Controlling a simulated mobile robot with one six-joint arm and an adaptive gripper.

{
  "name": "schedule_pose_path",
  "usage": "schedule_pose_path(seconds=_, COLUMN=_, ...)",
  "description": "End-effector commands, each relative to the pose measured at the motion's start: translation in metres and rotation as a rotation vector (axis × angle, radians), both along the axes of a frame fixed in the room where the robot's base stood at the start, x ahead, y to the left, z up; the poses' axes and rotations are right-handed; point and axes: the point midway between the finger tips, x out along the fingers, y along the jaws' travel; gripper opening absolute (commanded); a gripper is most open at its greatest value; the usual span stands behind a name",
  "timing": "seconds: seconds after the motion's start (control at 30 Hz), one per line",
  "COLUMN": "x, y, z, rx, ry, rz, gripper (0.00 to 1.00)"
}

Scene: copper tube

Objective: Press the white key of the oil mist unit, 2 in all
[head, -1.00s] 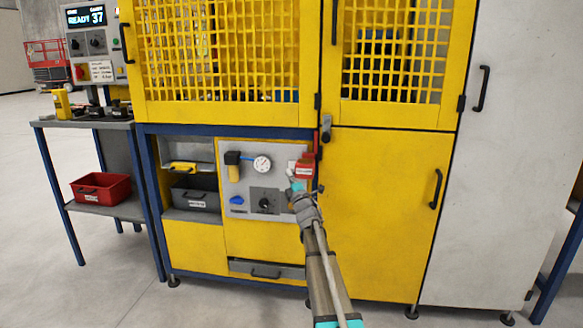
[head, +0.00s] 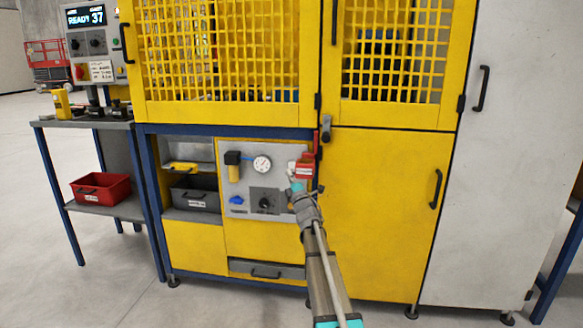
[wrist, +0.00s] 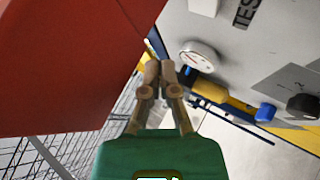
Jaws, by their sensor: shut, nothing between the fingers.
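The oil mist unit appears to be the grey panel (head: 282,206) low in the yellow machine, with a round gauge (head: 262,164), a yellow-bowled filter (head: 233,172), a blue knob (head: 237,200) and a black knob (head: 265,204). My gripper (head: 298,184) is at the panel's right side, just below a red part with a white label (head: 304,171). In the wrist view my gripper's fingertips (wrist: 160,68) are together and empty. A white piece (wrist: 203,6) on the panel is cut by the top edge; I cannot tell if it is the white key. Contact is not visible.
In the wrist view a large red surface (wrist: 70,65) fills the left, close to the fingers. A yellow door (head: 380,220) stands right of the panel. A grey bin (head: 195,196) sits in the left recess. A table with a red bin (head: 101,188) stands further left.

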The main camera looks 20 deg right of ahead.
Motion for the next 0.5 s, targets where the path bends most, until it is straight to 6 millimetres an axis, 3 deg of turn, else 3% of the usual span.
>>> schedule_pose_path(seconds=0.5, x=-0.023, y=0.016, z=0.000, rx=0.001, ry=0.000, rz=0.001, gripper=0.00)
